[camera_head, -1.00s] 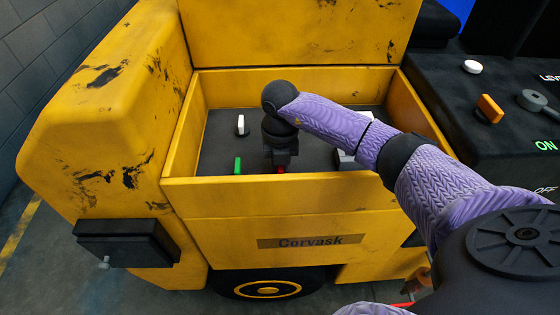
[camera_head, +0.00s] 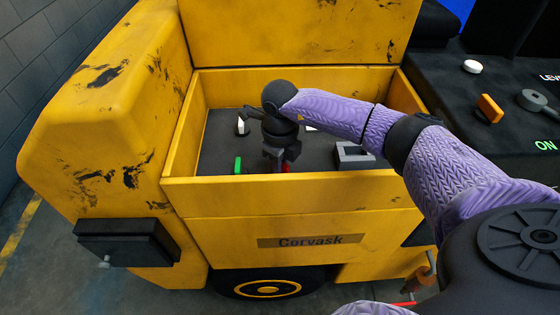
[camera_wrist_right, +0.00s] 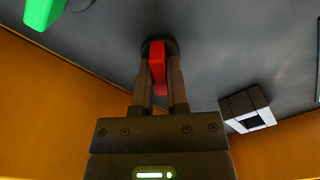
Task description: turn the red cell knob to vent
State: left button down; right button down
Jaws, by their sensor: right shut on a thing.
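The red cell knob (camera_wrist_right: 158,68) stands on the dark floor of the yellow box, on a dark round base. In the right wrist view it sits between the two fingers of my right gripper (camera_wrist_right: 159,80), which is shut on it. In the head view my right gripper (camera_head: 281,160) points down into the box. Only a small red part of the knob (camera_head: 286,168) shows there beside the fingers. My left gripper is not in view.
A green knob (camera_head: 238,164) and a white knob (camera_head: 241,126) stand left of my right gripper. A grey bracket-shaped block (camera_head: 353,156) lies to its right. The yellow front wall (camera_head: 300,188) encloses the box. A black panel with an orange switch (camera_head: 490,108) is at the right.

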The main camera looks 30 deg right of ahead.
jog(key=n, duration=0.4)
jog(key=shift+n+b, duration=0.3)
jog(key=shift+n, duration=0.8)
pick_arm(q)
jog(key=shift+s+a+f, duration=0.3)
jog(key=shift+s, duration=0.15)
pick_arm(e)
jog(key=shift+n, duration=0.5)
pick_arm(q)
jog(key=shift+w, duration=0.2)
pick_arm(e)
jog(key=c, duration=0.6)
grip_release()
jog(key=shift+c, duration=0.2)
notch_tip(320, 180, up, 10)
jog(key=p, duration=0.3)
jog(key=shift+f, duration=0.25)
jog(key=shift+r, duration=0.25)
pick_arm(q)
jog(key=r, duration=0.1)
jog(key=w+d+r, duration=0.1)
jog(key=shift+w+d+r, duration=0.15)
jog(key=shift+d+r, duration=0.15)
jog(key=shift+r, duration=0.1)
